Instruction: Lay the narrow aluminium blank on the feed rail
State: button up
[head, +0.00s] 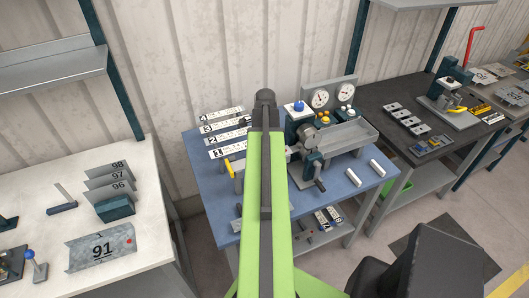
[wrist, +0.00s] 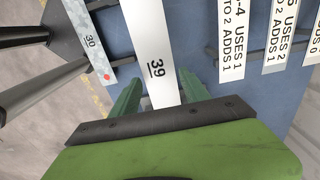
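In the wrist view my gripper (wrist: 158,84) has its two green fingers apart. A pale strip marked 39 (wrist: 150,40) runs between and beyond them; I see no finger pressed against it. A narrower grey strip marked 30 (wrist: 88,42), with a red dot at its near end, lies to the left, outside the fingers. Which strip is the narrow aluminium blank is not certain. In the head view my arm hides my gripper and the strips. The bending machine (head: 310,140) stands on the blue table; I cannot make out the feed rail for certain.
Printed cards (wrist: 231,35) lie right of the fingers. The blue table (head: 345,195) also holds gauges (head: 320,98) and two white cylinders. A white bench (head: 45,205) with numbered plates is left; a dark bench (head: 395,90) is right.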

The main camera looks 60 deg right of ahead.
jog(key=shift+o, duration=1.3)
notch_tip(320, 180, up, 18)
jog(key=p, duration=1.7)
jog(key=shift+f, duration=0.25)
